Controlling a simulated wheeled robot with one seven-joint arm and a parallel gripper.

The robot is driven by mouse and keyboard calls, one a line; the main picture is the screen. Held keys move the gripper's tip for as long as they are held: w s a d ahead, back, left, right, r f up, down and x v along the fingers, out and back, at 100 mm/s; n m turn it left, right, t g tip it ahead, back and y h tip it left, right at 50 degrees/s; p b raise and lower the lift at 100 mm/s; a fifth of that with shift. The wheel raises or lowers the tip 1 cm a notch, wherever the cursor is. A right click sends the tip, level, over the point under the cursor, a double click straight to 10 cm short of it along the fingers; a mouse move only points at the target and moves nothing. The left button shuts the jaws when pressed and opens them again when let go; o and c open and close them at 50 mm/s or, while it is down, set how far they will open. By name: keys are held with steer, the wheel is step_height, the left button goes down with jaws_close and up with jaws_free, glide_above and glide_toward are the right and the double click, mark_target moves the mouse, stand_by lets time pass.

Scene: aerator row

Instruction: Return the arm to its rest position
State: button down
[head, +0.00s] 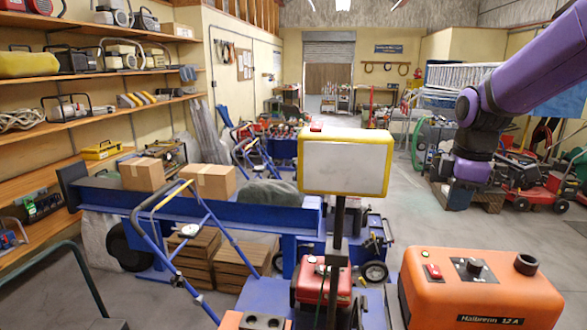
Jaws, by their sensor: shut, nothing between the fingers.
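My purple and black arm (530,65) comes in from the upper right. It bends at a joint near the right of the picture and hangs down to a purple link (472,168). No gripper fingers can be made out in the head view, so how my gripper stands does not show. The arm appears clear of the orange machine below it and holds nothing that I can see.
An orange machine (480,298) stands close at the front right. A yellow-framed panel (346,162) on a dark post rises mid-picture. A blue bench (265,219) bears two cardboard boxes. Shelves (60,124) line the left wall. Grey floor (420,225) is open right of the middle.

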steer(key=s+a+r+m+t, duration=0.2)
steer(key=s+m, duration=0.4)
steer(key=s, duration=0.4)
steer(key=s+a+r+m+t, duration=0.1)
steer(key=s+r+m+t, duration=0.1)
steer(key=s+r+m, duration=0.2)
steer(key=s+m, duration=0.3)
steer(key=s, duration=0.3)
steer(key=shift+s+a+t, duration=0.25)
steer(key=shift+a+t, duration=0.05)
steer(key=shift+a, duration=0.05)
